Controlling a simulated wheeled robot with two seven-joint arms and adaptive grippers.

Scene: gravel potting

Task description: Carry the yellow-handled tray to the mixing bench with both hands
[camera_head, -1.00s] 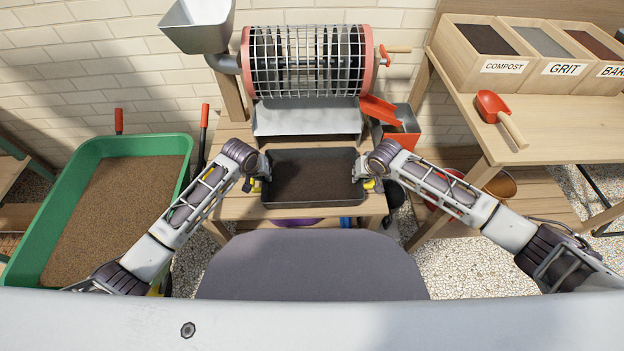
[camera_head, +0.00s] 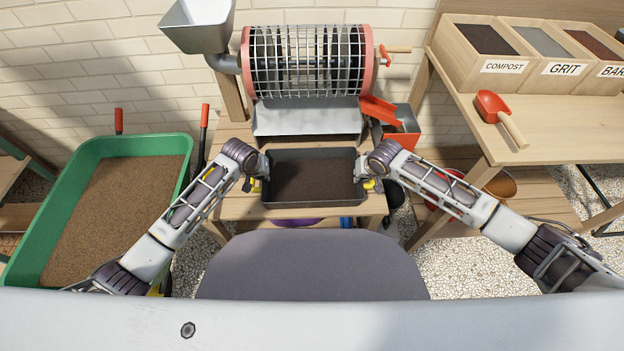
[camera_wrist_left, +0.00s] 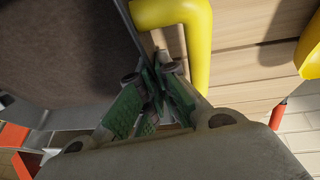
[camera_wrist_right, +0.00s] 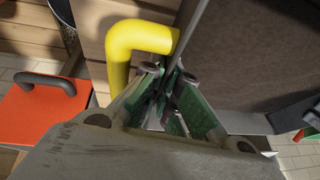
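The dark tray (camera_head: 312,202), filled with brown soil, is at the front of the low wooden stand below the drum sieve. Its yellow handles show in the left wrist view (camera_wrist_left: 205,45) and the right wrist view (camera_wrist_right: 120,50). My left gripper (camera_wrist_left: 152,72) is at the tray's left side, its fingers closed together on the side wall beside the handle. My right gripper (camera_wrist_right: 168,72) does the same at the right side. The exact contact is partly hidden by the fingers. I cannot tell whether the tray touches the stand. A wooden bench (camera_head: 560,135) is at the right.
The drum sieve (camera_head: 307,62) with its metal chute stands right behind the tray. A green trough (camera_head: 60,185) of soil is at the left. The right bench holds labelled bins (camera_head: 505,68) and a red scoop (camera_head: 490,108); its front part is clear. A grey rounded surface (camera_head: 312,265) lies in front.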

